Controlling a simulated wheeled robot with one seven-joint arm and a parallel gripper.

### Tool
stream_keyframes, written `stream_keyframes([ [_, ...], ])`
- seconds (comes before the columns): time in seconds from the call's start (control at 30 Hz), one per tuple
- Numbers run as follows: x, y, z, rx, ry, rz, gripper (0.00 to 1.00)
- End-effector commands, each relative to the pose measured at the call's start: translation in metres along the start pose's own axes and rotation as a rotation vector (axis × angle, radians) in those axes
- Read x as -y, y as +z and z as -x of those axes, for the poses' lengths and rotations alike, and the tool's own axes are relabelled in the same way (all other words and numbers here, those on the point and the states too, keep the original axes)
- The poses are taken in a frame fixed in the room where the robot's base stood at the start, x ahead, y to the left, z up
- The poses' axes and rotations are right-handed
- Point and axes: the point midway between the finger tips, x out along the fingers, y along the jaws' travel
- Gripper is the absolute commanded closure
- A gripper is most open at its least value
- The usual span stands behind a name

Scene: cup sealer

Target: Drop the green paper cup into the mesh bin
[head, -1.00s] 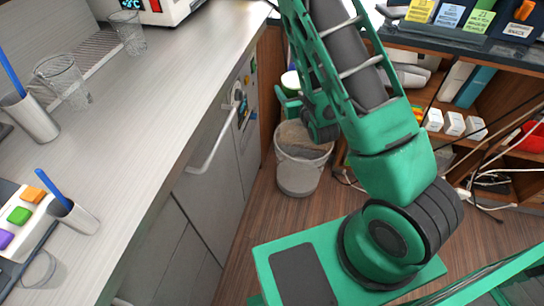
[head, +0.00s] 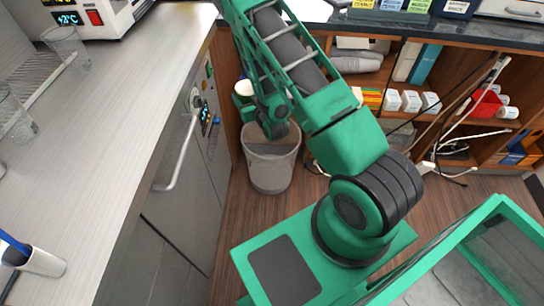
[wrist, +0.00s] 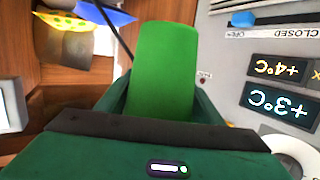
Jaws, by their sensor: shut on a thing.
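The green paper cup (wrist: 165,65) fills the middle of the wrist view, held between the two fingers of my gripper (wrist: 163,100). In the head view the cup's pale opening (head: 244,87) shows at the far end of my arm, and my gripper (head: 246,103) is partly hidden by my own arm links. The mesh bin (head: 268,175) stands on the floor at the cabinet's right side. My gripper and the cup are above the bin's height, over its back left side in the picture. Part of the bin's opening is hidden by my arm.
A long counter (head: 115,110) with a grey cabinet front and a door handle (head: 180,150) runs along the left. A wooden shelf unit (head: 400,75) with boxes stands behind and right. Loose cables (head: 455,140) hang there. Wooden floor lies around the bin.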

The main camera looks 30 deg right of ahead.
Motion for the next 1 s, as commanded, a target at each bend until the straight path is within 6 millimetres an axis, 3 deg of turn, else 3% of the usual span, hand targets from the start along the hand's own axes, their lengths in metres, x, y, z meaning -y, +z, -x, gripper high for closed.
stream_keyframes([
  [0.03, -0.016, 0.020, -0.014, 0.002, 0.021, -0.007, 0.65],
  [0.2, -0.058, 0.076, -0.050, 0.002, 0.088, -0.022, 0.65],
  [0.5, -0.128, 0.154, -0.084, 0.000, 0.222, -0.048, 0.65],
  [0.7, -0.149, 0.176, -0.090, 0.000, 0.269, -0.056, 0.65],
  [1.0, -0.152, 0.199, -0.095, 0.000, 0.275, -0.057, 0.65],
])
